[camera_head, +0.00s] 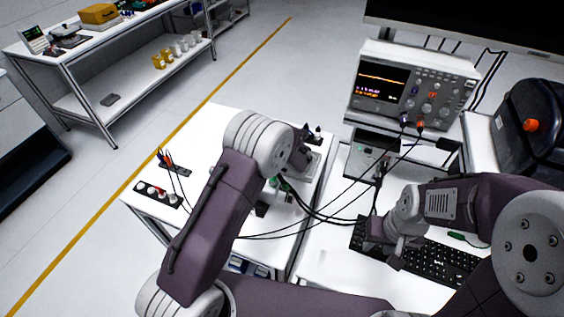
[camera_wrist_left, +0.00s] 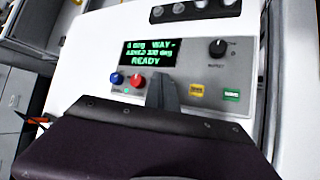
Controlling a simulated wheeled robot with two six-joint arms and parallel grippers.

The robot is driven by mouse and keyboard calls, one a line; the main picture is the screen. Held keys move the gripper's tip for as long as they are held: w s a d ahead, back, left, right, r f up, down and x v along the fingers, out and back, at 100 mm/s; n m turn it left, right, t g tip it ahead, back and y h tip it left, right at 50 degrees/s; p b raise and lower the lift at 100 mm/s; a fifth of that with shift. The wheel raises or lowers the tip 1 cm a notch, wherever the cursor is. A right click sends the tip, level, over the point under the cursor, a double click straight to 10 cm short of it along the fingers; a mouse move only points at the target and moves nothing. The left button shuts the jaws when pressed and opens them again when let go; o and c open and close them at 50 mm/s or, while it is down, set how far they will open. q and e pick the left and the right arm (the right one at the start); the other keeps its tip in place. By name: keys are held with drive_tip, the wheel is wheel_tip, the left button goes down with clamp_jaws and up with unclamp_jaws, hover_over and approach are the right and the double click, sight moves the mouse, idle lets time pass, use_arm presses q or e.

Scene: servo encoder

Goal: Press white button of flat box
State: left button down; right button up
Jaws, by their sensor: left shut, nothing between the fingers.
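A flat dark box (camera_head: 158,194) with a row of round white and red buttons lies at the left edge of the white table in the head view. My left arm reaches over the table, to the right of that box, and its wrist hides most of my left gripper. In the left wrist view my left gripper (camera_wrist_left: 162,92) is shut and empty. Its tips are in front of a grey panel (camera_wrist_left: 190,88) with a lit "READY" display and blue, red, yellow and green buttons; contact cannot be told. My right gripper (camera_head: 386,243) hangs near the keyboard, its opening unclear.
An oscilloscope (camera_head: 414,86) stands at the back right, with cables running across the table. A black keyboard (camera_head: 440,262) lies below my right arm. A black case (camera_head: 535,115) is at the far right. The table (camera_head: 205,130) is bare at its back left.

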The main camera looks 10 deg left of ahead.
use_arm(q)
drive_tip(key=shift+f+b, duration=0.45)
drive_tip(key=shift+f, duration=0.2)
idle(0.5)
drive_tip(key=shift+r, duration=0.1)
drive_tip(key=shift+r+p, duration=0.8)
drive_tip(key=shift+p, duration=0.05)
wheel_tip(320, 180, up, 5)
drive_tip(key=p, duration=0.4)
drive_tip(key=shift+p, duration=0.3)
drive_tip(key=shift+a, duration=0.1)
idle(0.4)
